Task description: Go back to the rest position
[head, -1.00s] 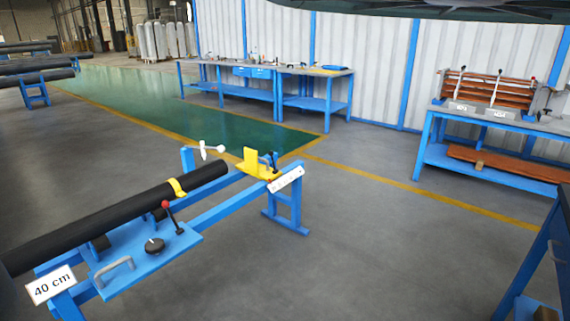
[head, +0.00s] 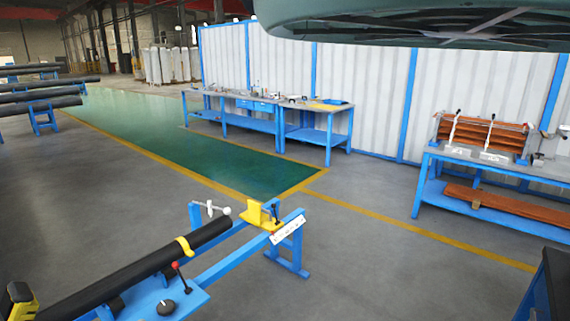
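My gripper is not seen clearly in the head view. A black and yellow part (head: 20,302) shows at the lower left edge, and I cannot tell what it belongs to. A long black pipe (head: 140,272) with a yellow band (head: 184,246) lies on a blue stand (head: 238,258) at the lower left. A yellow bracket (head: 262,216) sits at the far end of the stand, just beyond the pipe's end.
A blue workbench (head: 322,134) with tools stands by the white wall. Another bench (head: 465,160) with orange-brown slats is at the right. A dark blue unit (head: 556,285) fills the lower right corner. A large grey-green round body (head: 430,22) hangs across the top. Grey floor (head: 380,240) between is clear.

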